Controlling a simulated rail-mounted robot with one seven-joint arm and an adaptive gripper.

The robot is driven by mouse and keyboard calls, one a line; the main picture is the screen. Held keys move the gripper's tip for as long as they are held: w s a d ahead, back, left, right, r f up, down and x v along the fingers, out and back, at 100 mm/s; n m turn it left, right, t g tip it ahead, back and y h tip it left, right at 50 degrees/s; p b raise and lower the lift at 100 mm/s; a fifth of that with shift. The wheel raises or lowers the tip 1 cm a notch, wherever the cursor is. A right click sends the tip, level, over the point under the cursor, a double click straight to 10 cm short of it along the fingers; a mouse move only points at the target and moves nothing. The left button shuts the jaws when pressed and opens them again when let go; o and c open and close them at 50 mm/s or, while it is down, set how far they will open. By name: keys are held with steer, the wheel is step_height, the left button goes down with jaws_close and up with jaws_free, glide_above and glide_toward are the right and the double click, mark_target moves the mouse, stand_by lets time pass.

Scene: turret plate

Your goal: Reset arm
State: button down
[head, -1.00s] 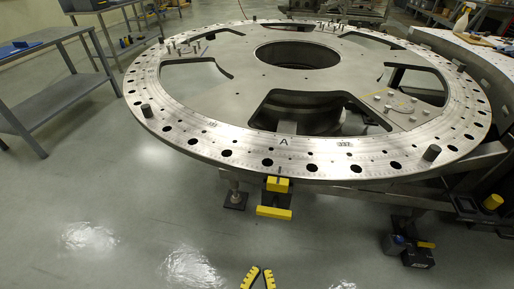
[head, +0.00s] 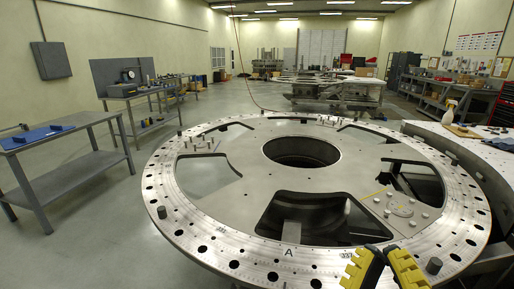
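My gripper (head: 383,252) shows at the bottom edge of the head view, right of the middle. Its two yellow ridged fingers with black parts lean towards each other at the top. A narrow gap seems to lie between them, and nothing shows held there. I cannot tell whether it is open or shut. It appears in front of the near right rim of the large round steel turret plate (head: 215,222). The rest of my arm is out of view.
A curved metal piece with a spray bottle (head: 449,112) is at the right. Open floor (head: 95,240) lies left of the plate.

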steer(key=w+a+f+m+y, duration=0.1)
steer(key=a+m+y, duration=0.1)
steer(key=a+y, duration=0.4)
step_height(320, 180, up, 37)
steer(key=m+y+p, duration=0.1)
steer(key=p, duration=3.6)
steer(key=shift+w+d+m+p, duration=0.25)
steer(key=shift+d+m+p, duration=0.05)
steer(key=shift+p, duration=0.1)
